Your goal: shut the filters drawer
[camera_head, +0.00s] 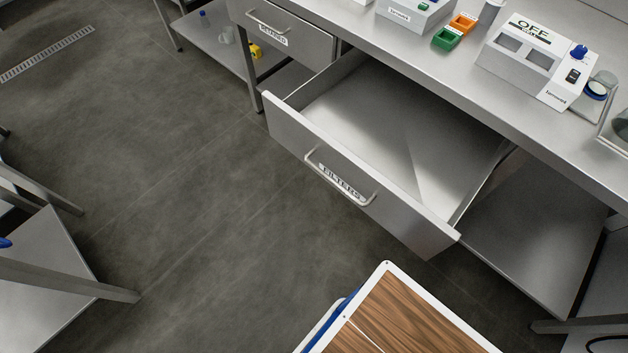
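The filters drawer (288,125) is pulled far out from under the steel counter (410,65). Its front panel carries a bar handle (340,180) and a label reading "FILTERS". The visible inside of the drawer looks empty. My gripper and arm are not in the picture. The wood-topped, white-edged part at the bottom (400,318) appears to be my own base, standing in front of the drawer and apart from it.
A second drawer (290,38), shut, is to the left. On the counter stand a white device marked "OFF" (520,60), a green tray (447,38) and an orange tray (463,22). A steel table (45,270) stands at lower left. Floor (190,190) left of the drawer is clear.

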